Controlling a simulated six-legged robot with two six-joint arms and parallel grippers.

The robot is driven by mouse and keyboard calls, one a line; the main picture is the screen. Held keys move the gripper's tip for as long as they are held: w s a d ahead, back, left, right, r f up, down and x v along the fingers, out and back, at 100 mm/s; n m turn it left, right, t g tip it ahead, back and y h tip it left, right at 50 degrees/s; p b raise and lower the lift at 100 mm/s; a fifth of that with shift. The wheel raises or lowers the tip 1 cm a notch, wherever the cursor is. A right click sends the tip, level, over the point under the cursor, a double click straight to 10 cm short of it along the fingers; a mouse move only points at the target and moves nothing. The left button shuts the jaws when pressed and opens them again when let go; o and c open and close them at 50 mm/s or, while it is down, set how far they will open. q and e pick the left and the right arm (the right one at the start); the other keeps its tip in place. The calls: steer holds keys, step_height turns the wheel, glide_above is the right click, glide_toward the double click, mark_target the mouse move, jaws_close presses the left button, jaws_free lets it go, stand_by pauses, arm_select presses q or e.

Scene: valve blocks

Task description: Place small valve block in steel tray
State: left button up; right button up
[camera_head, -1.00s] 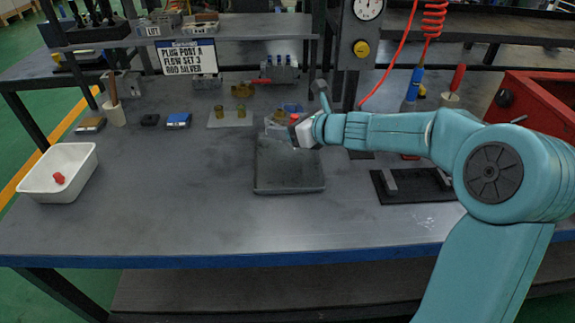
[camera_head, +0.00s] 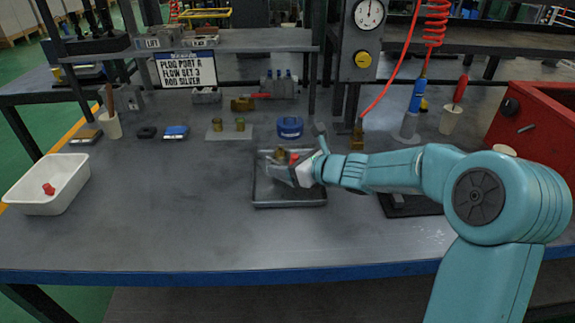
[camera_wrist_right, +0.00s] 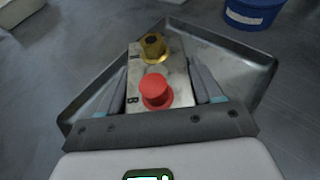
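The small valve block (camera_wrist_right: 158,78) is a pale metal block with a brass fitting at the far end and a red cap nearer me. My right gripper (camera_wrist_right: 160,72) has a finger along each side of it, close against the block. In the head view the right gripper (camera_head: 283,170) is over the steel tray (camera_head: 290,204), and the brass fitting of the block (camera_head: 281,153) shows beside it. The block is within the steel tray's outline in the wrist view (camera_wrist_right: 258,72); whether it touches the floor is unclear. My left gripper is not in view.
A blue round container (camera_head: 290,127) stands just behind the tray. A white bin (camera_head: 48,184) with a red cap is at the far left. A red box (camera_head: 535,120) stands at the right. Bench space left of the tray is clear.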

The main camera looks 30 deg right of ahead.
steer(key=o, duration=0.4)
steer(key=shift+c, duration=0.2)
steer(key=shift+r, duration=0.25)
steer(key=p+v, duration=0.2)
steer(key=v, duration=0.9)
steer(key=shift+s, duration=0.15)
steer(key=shift+s+d+r+p, duration=0.1)
steer(key=shift+s+p, duration=0.2)
steer(key=shift+s, duration=0.1)
steer(key=shift+s, duration=0.1)
